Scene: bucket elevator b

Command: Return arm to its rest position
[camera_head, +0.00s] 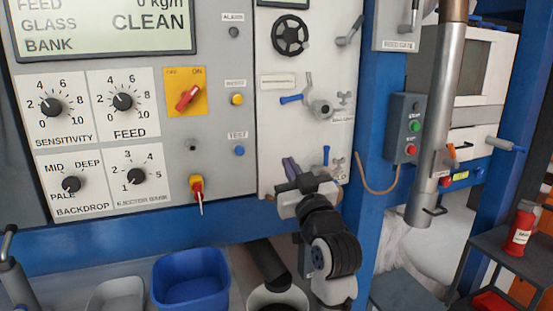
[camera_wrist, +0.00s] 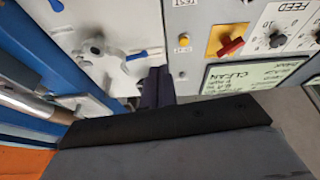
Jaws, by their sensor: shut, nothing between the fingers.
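My gripper (camera_head: 290,166) is in front of the lower part of the white valve panel (camera_head: 300,100) in the head view. Its dark purple fingers are together and hold nothing. In the wrist view my gripper (camera_wrist: 158,74) points toward the panel, close to a blue-handled valve (camera_wrist: 130,58). I cannot tell whether the fingertips touch the panel. My arm reaches up from the bottom of the head view, bent at the wrist. A valve with a blue lever (camera_head: 291,99) sits above my gripper, and a small blue lever (camera_head: 326,155) is just right of it.
The control panel (camera_head: 215,60) with knobs and a red switch (camera_head: 187,97) is to the left. A blue tub (camera_head: 190,280) and a grey tub (camera_head: 117,295) stand below. A metal pipe (camera_head: 440,120) and a button box (camera_head: 408,128) are at the right. A red bottle (camera_head: 520,230) stands on a dark shelf.

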